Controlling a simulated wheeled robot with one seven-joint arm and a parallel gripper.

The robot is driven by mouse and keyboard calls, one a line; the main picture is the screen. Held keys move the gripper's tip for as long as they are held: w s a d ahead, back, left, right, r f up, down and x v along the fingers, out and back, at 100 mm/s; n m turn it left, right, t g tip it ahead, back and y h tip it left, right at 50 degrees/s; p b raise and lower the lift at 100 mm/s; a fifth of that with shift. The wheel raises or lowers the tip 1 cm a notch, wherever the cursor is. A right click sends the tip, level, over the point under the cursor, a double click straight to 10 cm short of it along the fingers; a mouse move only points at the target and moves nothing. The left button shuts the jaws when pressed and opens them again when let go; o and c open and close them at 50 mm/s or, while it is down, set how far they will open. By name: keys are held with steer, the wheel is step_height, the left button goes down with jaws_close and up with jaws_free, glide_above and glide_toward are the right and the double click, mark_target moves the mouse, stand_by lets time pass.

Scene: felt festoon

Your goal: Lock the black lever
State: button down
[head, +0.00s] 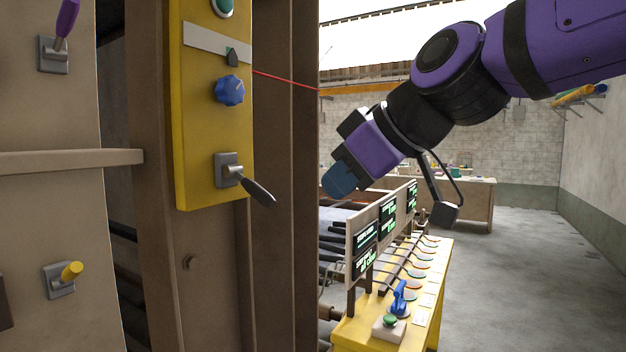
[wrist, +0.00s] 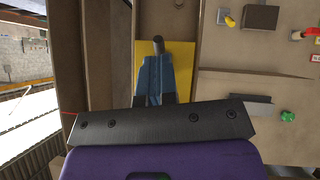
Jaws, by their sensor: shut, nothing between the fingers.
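The black lever (head: 258,190) sits on a grey base plate (head: 227,166) low on a yellow panel (head: 200,130). Its handle slants down to the right in the head view. My gripper (head: 339,181) has blue fingers and is shut and empty. In the head view it is to the right of the lever, with a gap between them in the picture. In the wrist view, a dark rounded end that looks like the lever's handle (wrist: 159,45) shows just beyond the shut fingertips (wrist: 152,62). I cannot tell whether they touch.
A blue knob (head: 229,90) and a green button (head: 223,6) are higher on the panel. A purple-handled lever (head: 66,20) and a yellow-handled lever (head: 70,271) are on the left. A yellow console (head: 430,290) with several controls stands at the lower right. Open floor lies beyond it.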

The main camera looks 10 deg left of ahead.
steer(key=shift+s+d, duration=0.45)
steer(key=shift+d, duration=0.35)
steer(key=s+d+f+m+h, duration=0.3)
steer(key=d+f+m, duration=0.1)
steer(key=d, duration=0.6)
steer(key=s+d+f+m+h, duration=0.2)
steer(key=s+d+f+m, duration=0.2)
steer(key=d, duration=0.7)
steer(key=s+d+f+m+h, duration=0.3)
steer(key=d+f+m, duration=0.3)
steer(key=d, duration=0.4)
steer(key=shift+s+d+f+h, duration=0.3)
steer(key=shift+s, duration=0.3)
